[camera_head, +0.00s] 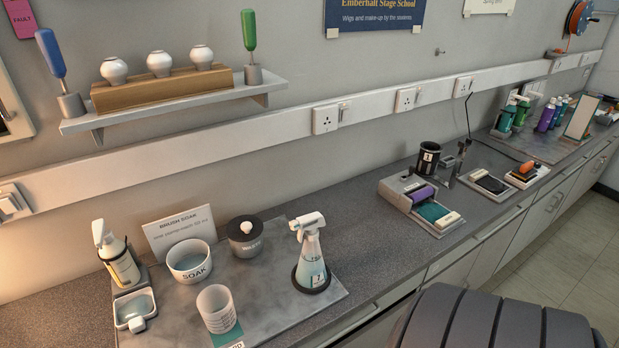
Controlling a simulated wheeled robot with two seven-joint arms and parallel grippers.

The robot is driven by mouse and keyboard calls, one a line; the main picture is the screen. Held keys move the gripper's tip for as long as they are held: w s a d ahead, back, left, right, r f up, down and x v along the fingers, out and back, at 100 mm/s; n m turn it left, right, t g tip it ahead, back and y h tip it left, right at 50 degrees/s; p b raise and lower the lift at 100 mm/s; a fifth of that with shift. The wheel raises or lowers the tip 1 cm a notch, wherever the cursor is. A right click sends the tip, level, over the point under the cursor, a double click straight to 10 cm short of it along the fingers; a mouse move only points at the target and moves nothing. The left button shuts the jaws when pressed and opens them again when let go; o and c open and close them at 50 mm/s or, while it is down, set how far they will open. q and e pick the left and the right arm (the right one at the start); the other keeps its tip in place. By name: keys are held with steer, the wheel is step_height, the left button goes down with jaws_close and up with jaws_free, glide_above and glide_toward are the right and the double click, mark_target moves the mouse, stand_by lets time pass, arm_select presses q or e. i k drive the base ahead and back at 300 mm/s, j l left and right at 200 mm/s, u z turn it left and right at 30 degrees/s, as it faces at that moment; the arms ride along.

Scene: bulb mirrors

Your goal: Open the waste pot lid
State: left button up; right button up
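The waste pot (244,246) is a dark round pot with lettering on its front. It stands at the back of the grey mat on the counter, right of the SOAK bowl. Its lid (243,229) is dark with a white round knob (246,227) and sits on top of the pot, closed. Neither of my grippers shows in the head view, so whether they are open or shut is hidden.
Around the pot stand the SOAK bowl (190,262), a spray bottle (311,258), a clear measuring cup (216,308), a pump bottle (118,258) and a sign (179,229). A shelf (175,104) with bulbs hangs above.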

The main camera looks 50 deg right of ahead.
mark_target(246, 227)
steer(key=j+z, duration=0.1)
steer(key=z, duration=1.15)
